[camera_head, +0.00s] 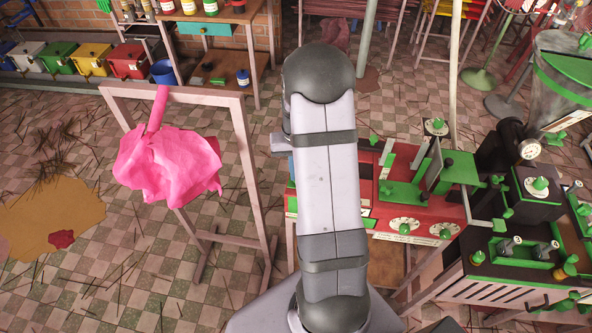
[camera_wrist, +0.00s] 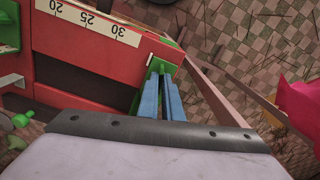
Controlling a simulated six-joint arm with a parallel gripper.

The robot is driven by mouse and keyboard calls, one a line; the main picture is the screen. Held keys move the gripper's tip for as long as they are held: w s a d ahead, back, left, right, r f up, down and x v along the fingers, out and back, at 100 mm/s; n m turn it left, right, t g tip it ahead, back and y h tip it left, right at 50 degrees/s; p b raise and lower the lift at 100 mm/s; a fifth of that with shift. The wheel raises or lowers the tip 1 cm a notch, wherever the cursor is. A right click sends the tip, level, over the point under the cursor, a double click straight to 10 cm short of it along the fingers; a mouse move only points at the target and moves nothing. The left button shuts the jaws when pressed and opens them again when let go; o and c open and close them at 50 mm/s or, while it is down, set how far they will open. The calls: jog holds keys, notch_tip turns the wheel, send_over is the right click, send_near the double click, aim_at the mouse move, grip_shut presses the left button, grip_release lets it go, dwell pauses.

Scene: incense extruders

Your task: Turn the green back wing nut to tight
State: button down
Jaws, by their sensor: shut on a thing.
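My gripper (camera_wrist: 160,78) shows in the wrist view as two narrow blue fingers, close together. They are shut on a small green part at the end of the red extruder body (camera_wrist: 85,60), which I take for the green back wing nut (camera_wrist: 155,63). Its wings are mostly hidden between the fingers, so its angle cannot be read. In the head view my arm covers the wing nut and most of the gripper. The red extruder (camera_head: 385,212) with green fittings and white dials shows right of the arm.
A white scale (camera_wrist: 88,18) lies along the red body. A green knob (camera_wrist: 20,119) sits at lower left of the wrist view. A wooden frame with pink cloth (camera_head: 170,160) stands left of my arm. More green-fitted machines (camera_head: 530,190) stand at right.

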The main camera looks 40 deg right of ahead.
jog(key=m, duration=0.5)
jog(key=shift+w+r+m, duration=0.1)
jog(key=shift+m, duration=0.2)
jog(key=m, duration=0.9)
jog(key=shift+m, duration=2.4)
jog(key=c, duration=1.9)
grip_release()
jog(key=shift+c, duration=0.2)
